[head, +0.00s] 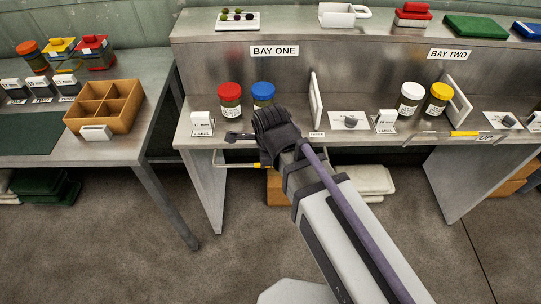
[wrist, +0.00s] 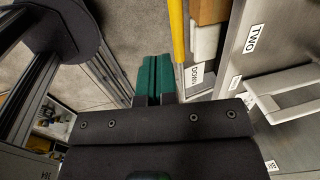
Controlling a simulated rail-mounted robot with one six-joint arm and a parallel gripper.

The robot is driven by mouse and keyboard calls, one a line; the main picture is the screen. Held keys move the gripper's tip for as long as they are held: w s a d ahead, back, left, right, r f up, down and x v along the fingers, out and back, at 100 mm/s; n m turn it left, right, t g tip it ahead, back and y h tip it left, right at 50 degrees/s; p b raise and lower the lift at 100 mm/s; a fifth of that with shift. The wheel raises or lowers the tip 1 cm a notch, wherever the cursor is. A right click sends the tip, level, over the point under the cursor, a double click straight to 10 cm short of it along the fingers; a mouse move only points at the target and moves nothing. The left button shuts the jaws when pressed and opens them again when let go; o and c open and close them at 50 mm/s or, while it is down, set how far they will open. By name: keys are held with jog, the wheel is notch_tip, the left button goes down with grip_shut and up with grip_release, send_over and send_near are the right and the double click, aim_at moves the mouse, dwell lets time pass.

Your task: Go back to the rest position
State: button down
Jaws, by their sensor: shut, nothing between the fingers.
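My gripper (head: 232,137) is at the end of my arm, in front of the bay one shelf edge in the head view. In the head view, a red-lidded jar (head: 229,95) and a blue-lidded jar (head: 263,95) stand on the shelf behind my gripper. My wrist covers part of the blue-lidded jar's lower side.
The bench (head: 400,103) carries a white-lidded jar (head: 410,99), a yellow-lidded jar (head: 437,100) and upright panels at bay two. A wooden divided box (head: 128,118) is on the left table. Grey floor (head: 110,240) is open in front.

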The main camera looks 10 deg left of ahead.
jog(key=r, duration=0.1)
jog(key=r+p, duration=0.2)
jog(key=shift+s+r, duration=0.3)
jog(key=shift+r, duration=0.1)
jog(key=d+n+g, duration=0.2)
jog(key=d+n, duration=1.3)
jog(key=d, duration=1.1)
jog(key=shift+w+f+n, duration=0.2)
jog(key=shift+w+n, duration=0.1)
jog(key=shift+w, duration=0.15)
